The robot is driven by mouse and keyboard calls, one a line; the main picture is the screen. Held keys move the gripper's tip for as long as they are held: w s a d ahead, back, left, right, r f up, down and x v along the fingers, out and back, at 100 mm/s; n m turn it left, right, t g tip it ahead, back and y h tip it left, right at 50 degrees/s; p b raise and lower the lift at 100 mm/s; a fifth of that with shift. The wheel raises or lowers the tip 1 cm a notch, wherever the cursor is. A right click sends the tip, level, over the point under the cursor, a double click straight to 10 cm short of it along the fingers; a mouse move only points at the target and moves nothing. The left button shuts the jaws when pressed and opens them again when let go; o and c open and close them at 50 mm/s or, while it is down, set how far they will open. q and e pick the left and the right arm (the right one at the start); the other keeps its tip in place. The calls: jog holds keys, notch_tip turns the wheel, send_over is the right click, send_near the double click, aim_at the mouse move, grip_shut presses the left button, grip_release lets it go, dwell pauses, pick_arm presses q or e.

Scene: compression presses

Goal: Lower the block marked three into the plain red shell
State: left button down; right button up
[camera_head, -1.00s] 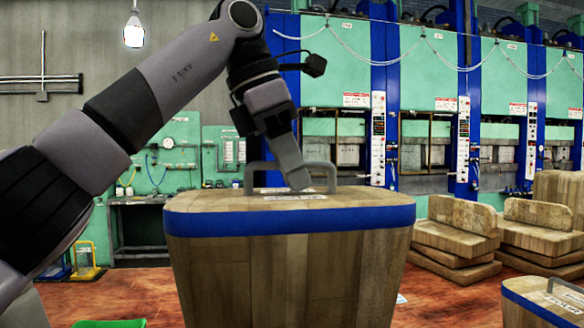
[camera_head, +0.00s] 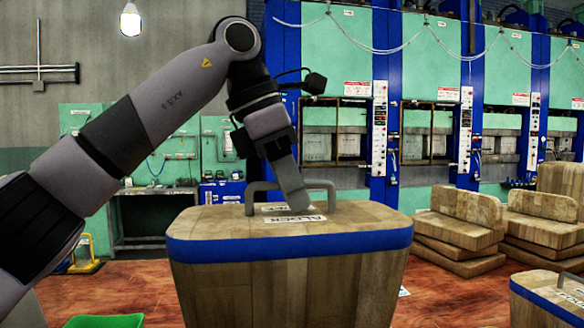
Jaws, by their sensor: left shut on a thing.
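A large wooden block (camera_head: 290,285) with a blue band round its top edge fills the lower middle of the head view. A grey bar handle (camera_head: 262,186) and white labels stand on its top; one label reads roughly "BLOCK", and I cannot make out a number. My left gripper (camera_head: 296,205) reaches down from above and is shut on the handle. The block's bottom is out of frame, so I cannot tell what is under it. No red shell shows. My right gripper is not in view.
Another blue-banded wooden block (camera_head: 548,297) is cut off at the lower right. Stacked wooden pieces (camera_head: 450,240) lie on the red-brown floor behind. A green object's edge (camera_head: 105,321) shows at the lower left. Green and blue presses (camera_head: 340,90) line the back.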

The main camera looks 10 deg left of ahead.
pick_arm(q)
jog(key=shift+f+b, duration=4.45)
jog(key=shift+f, duration=6.3)
jog(key=shift+f+b, duration=0.55)
jog(key=shift+f, duration=0.05)
